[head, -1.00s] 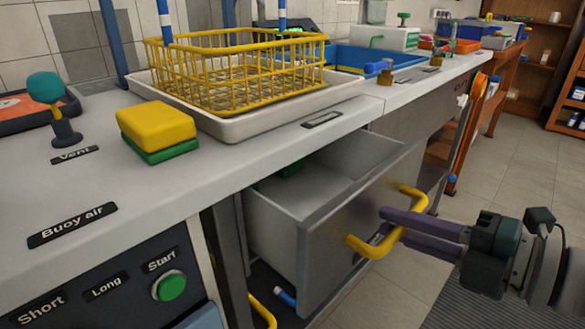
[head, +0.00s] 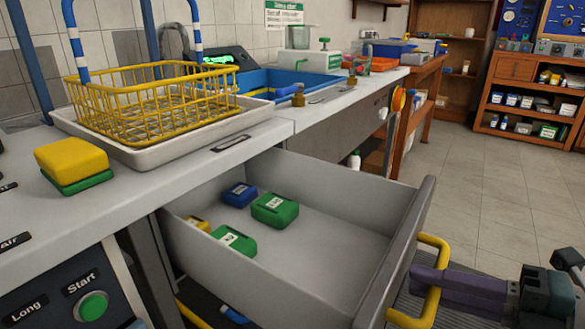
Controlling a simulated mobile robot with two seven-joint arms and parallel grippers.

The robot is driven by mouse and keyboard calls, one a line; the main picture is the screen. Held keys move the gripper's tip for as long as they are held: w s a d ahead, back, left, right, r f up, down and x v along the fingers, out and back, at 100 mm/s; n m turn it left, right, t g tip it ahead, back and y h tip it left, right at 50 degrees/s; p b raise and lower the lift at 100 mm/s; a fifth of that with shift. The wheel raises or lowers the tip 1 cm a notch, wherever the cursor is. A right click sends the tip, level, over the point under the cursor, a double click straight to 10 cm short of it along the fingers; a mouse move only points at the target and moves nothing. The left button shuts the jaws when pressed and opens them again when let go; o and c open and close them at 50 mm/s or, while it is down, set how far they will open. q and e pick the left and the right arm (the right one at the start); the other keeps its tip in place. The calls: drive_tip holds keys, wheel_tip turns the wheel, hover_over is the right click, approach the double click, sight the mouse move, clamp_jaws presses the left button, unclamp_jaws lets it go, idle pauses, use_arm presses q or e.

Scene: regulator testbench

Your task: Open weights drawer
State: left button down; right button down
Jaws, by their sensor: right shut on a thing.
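The grey weights drawer (head: 330,262) stands pulled well out from under the bench. Inside lie two green weights (head: 274,209), a blue weight (head: 239,194) and a yellow weight (head: 197,223), all toward its left and back. Its yellow handle (head: 433,300) is on the front panel at the lower right. My right gripper (head: 430,284) comes in from the right with its purple fingers shut on the handle. My left gripper is not in view.
On the bench stand a yellow wire basket (head: 150,105) in a white tray (head: 205,139), and a yellow and green sponge (head: 72,164). A blue basin (head: 262,84) is further back. A green Start button (head: 93,306) is at lower left. The tiled floor (head: 490,205) to the right is clear.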

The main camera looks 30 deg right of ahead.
drive_tip(key=c, duration=0.8)
unclamp_jaws()
drive_tip(key=shift+c, duration=0.2)
drive_tip(key=v, duration=1)
drive_tip(key=shift+p, duration=0.3)
drive_tip(key=shift+w, duration=0.1)
